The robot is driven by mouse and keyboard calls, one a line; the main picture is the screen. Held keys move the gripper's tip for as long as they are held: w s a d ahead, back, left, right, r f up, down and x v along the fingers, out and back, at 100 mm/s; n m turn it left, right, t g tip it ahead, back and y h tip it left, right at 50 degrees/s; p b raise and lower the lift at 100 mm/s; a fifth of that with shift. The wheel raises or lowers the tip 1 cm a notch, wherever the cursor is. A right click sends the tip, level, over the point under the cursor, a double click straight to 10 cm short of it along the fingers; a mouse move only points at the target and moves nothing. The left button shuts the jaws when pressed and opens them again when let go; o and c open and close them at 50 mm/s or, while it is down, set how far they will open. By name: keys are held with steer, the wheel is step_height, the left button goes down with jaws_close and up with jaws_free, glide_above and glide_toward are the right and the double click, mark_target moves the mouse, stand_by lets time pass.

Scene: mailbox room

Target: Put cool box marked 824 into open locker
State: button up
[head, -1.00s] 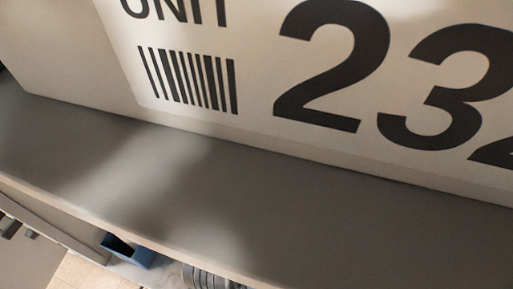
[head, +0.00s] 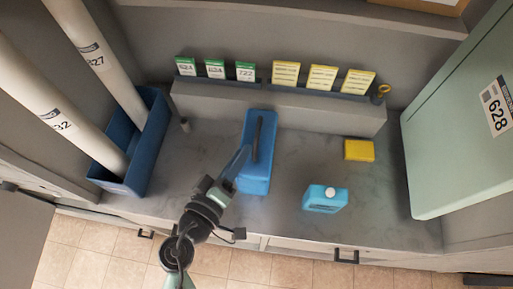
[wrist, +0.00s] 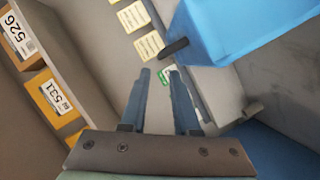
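A blue box with a dark handle on top (head: 262,178) stands on the counter in the head view; I see no number on it, so I cannot tell if it is marked 824. It shows at the upper right of the wrist view (wrist: 225,30), its handle end near the fingers. My gripper (wrist: 158,72) is open, with nothing held between its fingers. In the head view my gripper (head: 238,163) is at the left side of the blue box; contact cannot be told. No open locker can be made out.
A light-blue capped container (head: 325,199) and a yellow block (head: 358,150) stand right on the counter (head: 385,215). A blue bin (head: 150,150) with long tubes is left. A mint-green cabinet marked 628 (head: 455,120) bounds the right. Cards line the back ledge (head: 300,115).

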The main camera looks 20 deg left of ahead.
mark_target(257, 130)
steer(key=shift+p+x, duration=1.2)
steer(key=shift+x, duration=3.5)
steer(key=shift+f, duration=0.15)
jaws_close()
steer(key=shift+r, duration=0.2)
